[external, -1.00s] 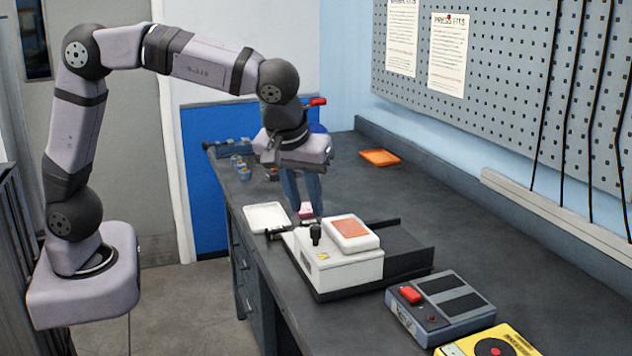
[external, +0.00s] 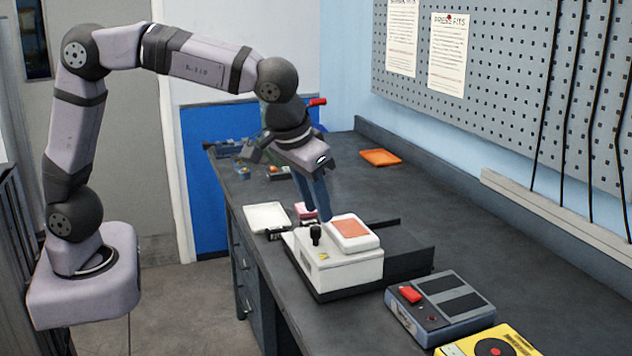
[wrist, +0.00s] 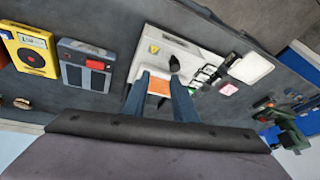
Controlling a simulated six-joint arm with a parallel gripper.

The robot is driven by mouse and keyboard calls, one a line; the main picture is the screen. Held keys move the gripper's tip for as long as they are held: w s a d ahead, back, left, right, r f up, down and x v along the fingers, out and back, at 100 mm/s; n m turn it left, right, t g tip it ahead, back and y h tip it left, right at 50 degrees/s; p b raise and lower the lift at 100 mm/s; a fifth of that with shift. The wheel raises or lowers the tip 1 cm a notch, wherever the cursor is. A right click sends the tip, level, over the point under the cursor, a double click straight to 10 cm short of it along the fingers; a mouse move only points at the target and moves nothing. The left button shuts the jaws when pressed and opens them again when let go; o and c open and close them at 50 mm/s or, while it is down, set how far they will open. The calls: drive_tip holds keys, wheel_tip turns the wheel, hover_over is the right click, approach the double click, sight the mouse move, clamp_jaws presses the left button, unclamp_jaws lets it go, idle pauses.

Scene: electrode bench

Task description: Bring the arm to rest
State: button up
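My gripper (external: 318,214) has two blue fingers that hang over the bench, just behind the white machine (external: 343,272) in the external view. The fingers are tilted, with their tips towards the lower right. In the wrist view my gripper (wrist: 159,76) is open, with a gap between the fingers. The orange pad (wrist: 159,87) on the white machine shows through that gap. I see nothing held. Whether the tips touch the machine I cannot tell; they look apart from it.
A white tray (external: 267,217) and a small pink item (external: 304,211) lie behind the machine. A grey box with a red button (external: 440,307) and a yellow device (external: 490,343) stand in front. An orange tray (external: 380,157) lies far back. The bench's right side is clear.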

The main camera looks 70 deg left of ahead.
drive_tip(key=s+f+m+g+h, duration=0.2)
drive_tip(key=s+f+m, duration=0.5)
drive_tip(key=s+f, duration=0.4)
drive_tip(key=s+a+f+n+g, duration=0.1)
drive_tip(key=s+a+f+n, duration=0.3)
drive_tip(key=s+a, duration=0.6)
drive_tip(key=shift+s+a+f+g, duration=0.25)
drive_tip(key=shift+a+f+g, duration=0.15)
drive_tip(key=shift+a+f, duration=0.1)
idle(0.6)
